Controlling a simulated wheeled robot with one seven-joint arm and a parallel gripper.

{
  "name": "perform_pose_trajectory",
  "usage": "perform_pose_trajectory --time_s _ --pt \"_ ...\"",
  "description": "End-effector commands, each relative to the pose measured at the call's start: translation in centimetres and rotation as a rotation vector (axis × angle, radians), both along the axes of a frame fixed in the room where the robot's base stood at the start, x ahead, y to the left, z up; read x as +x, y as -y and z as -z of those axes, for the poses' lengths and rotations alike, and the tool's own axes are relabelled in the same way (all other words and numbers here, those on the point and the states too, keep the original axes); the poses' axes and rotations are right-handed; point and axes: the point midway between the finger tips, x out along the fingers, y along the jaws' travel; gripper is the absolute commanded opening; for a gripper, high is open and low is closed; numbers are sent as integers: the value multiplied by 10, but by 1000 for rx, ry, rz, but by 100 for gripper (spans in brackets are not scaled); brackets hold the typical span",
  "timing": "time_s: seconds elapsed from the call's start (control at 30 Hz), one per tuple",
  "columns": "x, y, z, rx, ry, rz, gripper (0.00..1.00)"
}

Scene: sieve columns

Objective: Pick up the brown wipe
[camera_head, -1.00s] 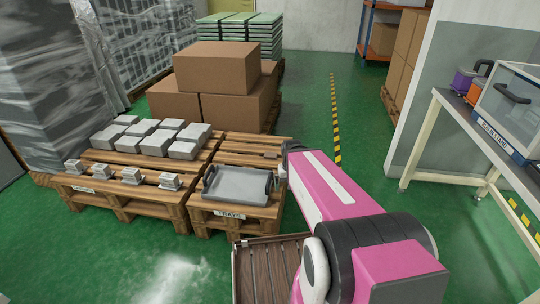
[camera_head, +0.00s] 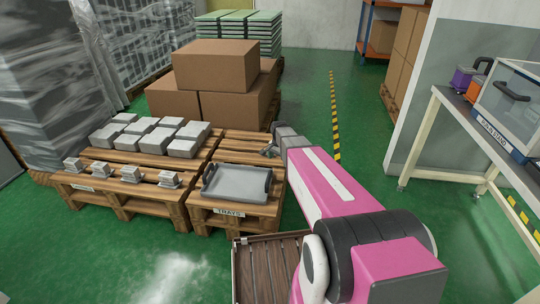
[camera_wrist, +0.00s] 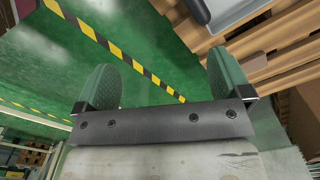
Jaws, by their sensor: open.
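I cannot make out a brown wipe in either view. My gripper (camera_head: 268,151) is over the back right part of the right pallet in the head view, just behind the grey tray. In the wrist view my gripper (camera_wrist: 162,80) shows two green pads spread wide apart with nothing between them. Green floor and a yellow-black line show beyond the pads.
The grey tray (camera_head: 237,184) lies on the pallet marked TRAYS (camera_head: 266,209). Grey blocks (camera_head: 162,138) and small metal pieces (camera_head: 131,175) sit on the left pallet. Cardboard boxes (camera_head: 215,68) stand behind. A white bench (camera_head: 465,120) is at right; floor between is clear.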

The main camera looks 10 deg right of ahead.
Motion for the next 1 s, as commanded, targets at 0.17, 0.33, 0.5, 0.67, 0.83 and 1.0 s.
perform_pose_trajectory --time_s 0.17,0.33,0.5,0.67,0.83,1.0 --pt "123 0 33 1 0 343 96" --pt "219 0 58 1 -1 669 96" --pt "285 0 74 2 -2 915 96" --pt "310 0 80 2 -3 1028 96" --pt "312 0 90 1 -4 1049 96" --pt "312 0 113 0 -4 1047 96"
